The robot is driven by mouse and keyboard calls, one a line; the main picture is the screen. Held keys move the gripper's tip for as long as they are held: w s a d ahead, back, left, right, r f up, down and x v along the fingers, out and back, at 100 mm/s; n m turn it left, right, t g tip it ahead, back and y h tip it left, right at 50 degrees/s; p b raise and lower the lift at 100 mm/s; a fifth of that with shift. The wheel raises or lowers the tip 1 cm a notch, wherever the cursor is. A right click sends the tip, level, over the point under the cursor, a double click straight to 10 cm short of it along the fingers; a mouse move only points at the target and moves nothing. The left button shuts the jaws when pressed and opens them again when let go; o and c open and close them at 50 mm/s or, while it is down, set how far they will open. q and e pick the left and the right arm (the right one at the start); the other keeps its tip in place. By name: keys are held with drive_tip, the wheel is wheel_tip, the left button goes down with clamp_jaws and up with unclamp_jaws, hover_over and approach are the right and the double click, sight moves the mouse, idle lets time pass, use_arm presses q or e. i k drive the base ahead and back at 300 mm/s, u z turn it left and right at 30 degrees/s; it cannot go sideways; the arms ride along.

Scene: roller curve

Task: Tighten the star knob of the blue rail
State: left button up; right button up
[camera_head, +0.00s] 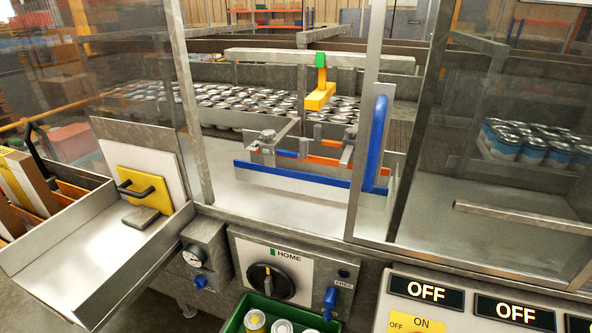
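The blue rail (305,176) runs along the front of a guide assembly on the machine bed, behind the window frame. Short blue and orange bars lie behind it; one orange bar (323,160) reaches to the right. A small grey knob-like part (267,135) stands on the left bracket, and another grey part (350,134) stands on the right bracket. Both are too small to tell whether they are star-shaped or how tight they are. Neither of my grippers shows in this view.
A blue upright handle (376,143) is on the clear door. A yellow block (320,97) hangs above the guides. Many cans (250,101) stand behind. In front are a HOME dial (272,281), a green can bin (238,322) and OFF panels (427,292). A metal tray (75,262) juts out left.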

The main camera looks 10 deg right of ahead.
sight(268, 134)
drive_tip(key=z, duration=2.35)
drive_tip(key=k, duration=0.75)
drive_tip(key=u, duration=0.9)
drive_tip(key=i, duration=0.5)
drive_tip(key=z, duration=0.05)
